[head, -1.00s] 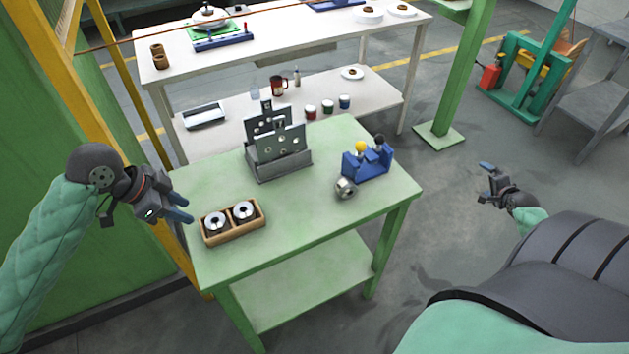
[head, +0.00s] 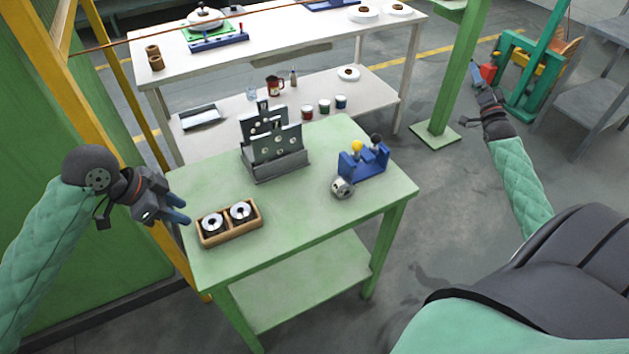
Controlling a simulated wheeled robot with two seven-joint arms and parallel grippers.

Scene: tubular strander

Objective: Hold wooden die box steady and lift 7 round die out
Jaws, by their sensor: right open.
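The wooden die box (head: 231,235) sits at the front left of the green table, with two round dies, a left one (head: 212,223) and a right one (head: 241,211), side by side in its compartments. Any number marks on them are too small to read. My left gripper (head: 183,210) is just left of the box, apart from it, with its blue fingers pointing toward it and a gap between them. My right gripper (head: 480,78) is open and empty, raised over the floor to the right of the table, far from the box.
A grey plate rack (head: 275,160) stands at the table's back, and a blue fixture (head: 364,164) with a yellow knob and a round metal part (head: 342,188) is at the right. The green table (head: 290,213) is clear in the middle. A green post (head: 455,90) stands near my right arm.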

